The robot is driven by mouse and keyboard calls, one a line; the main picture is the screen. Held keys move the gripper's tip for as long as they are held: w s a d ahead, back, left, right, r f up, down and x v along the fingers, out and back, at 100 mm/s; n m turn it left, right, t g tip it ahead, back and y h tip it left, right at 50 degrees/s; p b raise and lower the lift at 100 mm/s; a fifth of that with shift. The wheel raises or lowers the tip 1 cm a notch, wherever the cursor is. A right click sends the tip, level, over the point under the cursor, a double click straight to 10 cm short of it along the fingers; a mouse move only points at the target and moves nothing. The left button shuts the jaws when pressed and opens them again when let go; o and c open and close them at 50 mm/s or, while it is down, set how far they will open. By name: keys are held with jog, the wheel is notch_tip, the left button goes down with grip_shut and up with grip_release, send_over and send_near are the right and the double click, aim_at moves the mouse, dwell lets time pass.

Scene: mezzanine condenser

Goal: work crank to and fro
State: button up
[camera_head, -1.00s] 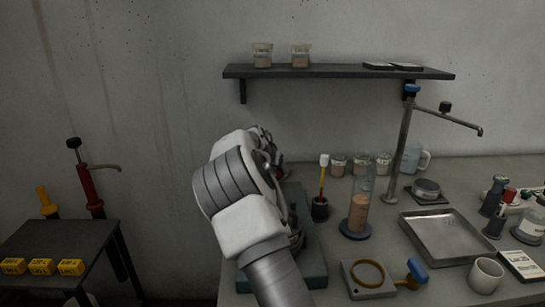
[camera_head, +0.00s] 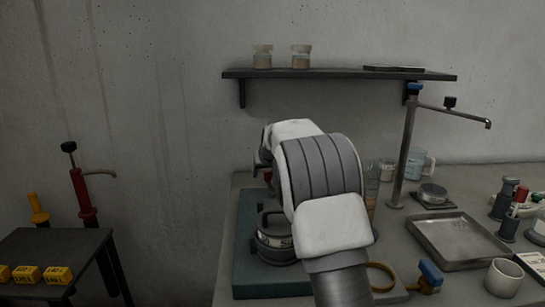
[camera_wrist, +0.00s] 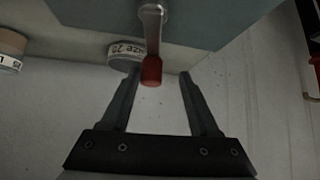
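The crank shows in the wrist view as a metal arm (camera_wrist: 152,28) with a red knob (camera_wrist: 151,71) at its end. My gripper (camera_wrist: 159,77) is open, its two fingers on either side of the knob near their tips; I cannot tell whether either touches it. In the head view my arm hides the gripper and most of the crank. A round, labelled metal piece (camera_head: 277,237) stands on a teal base (camera_head: 246,262) beside my arm. A similar labelled disc (camera_wrist: 124,56) shows just behind the knob in the wrist view.
A shelf (camera_head: 340,73) on the wall carries two jars. A dark side table (camera_head: 50,252) stands left, across a gap.

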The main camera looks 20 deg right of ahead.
jog(key=p+v, duration=0.2)
jog(key=v, duration=1.4)
jog(key=shift+r, duration=0.3)
jog(key=shift+a, duration=0.1)
